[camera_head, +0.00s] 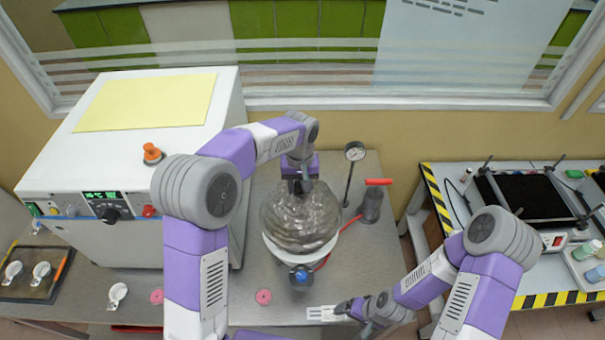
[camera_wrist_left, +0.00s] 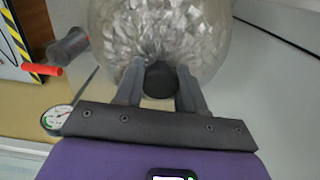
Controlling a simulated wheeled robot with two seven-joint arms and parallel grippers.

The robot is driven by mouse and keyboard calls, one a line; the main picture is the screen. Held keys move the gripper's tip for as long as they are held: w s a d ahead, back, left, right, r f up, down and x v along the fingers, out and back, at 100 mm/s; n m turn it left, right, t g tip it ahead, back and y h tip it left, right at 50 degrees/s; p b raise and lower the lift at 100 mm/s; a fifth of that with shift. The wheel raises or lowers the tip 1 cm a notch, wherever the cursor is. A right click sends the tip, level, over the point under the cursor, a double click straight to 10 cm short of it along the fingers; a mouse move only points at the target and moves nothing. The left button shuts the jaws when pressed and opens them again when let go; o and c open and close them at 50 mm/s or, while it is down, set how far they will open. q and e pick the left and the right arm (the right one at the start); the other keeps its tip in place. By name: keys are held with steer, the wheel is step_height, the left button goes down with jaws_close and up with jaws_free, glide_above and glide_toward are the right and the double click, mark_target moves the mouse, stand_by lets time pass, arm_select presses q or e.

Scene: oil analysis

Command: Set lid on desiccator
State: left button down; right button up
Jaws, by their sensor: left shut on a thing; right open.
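The desiccator lid (camera_head: 299,222) is a clear, faceted-looking dome with a dark knob (camera_wrist_left: 160,80) on top. My left gripper (camera_head: 299,188) is above the dome. In the left wrist view its two fingers (camera_wrist_left: 160,92) are shut on the knob, one on each side. The desiccator base shows as a white rim (camera_head: 288,258) below the dome, with a blue-capped fitting (camera_head: 301,275) at its front. The dome covers most of the base, and I cannot tell whether they touch. My right gripper (camera_head: 352,310) is open and empty, low over the table, right of the base.
A white oven (camera_head: 130,150) stands close on the left. A pressure gauge (camera_head: 355,152) and a grey pump with a red handle (camera_head: 371,205) stand to the right, with a red hose towards the base. Pink discs (camera_head: 263,297) lie in front. A striped-edge bench (camera_head: 535,300) is far right.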

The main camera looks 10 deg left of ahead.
mark_target(300, 196)
arm_select(q)
steer(key=shift+s+f+b, duration=0.2)
steer(key=shift+f+b, duration=0.6)
steer(key=shift+f, duration=0.1)
step_height(300, 196, down, 3)
steer(key=shift+w+r+b, duration=0.1)
steer(key=shift+w+b, duration=0.05)
steer(key=shift+b, duration=0.9)
steer(key=shift+f+b, duration=0.75)
steer(key=shift+f, duration=0.3)
steer(key=shift+f+b, duration=0.35)
steer(key=shift+f, duration=0.15)
steer(key=c, duration=0.6)
jaws_free()
steer(key=shift+f, duration=0.1)
step_height(300, 196, up, 8)
steer(key=shift+f, duration=0.15)
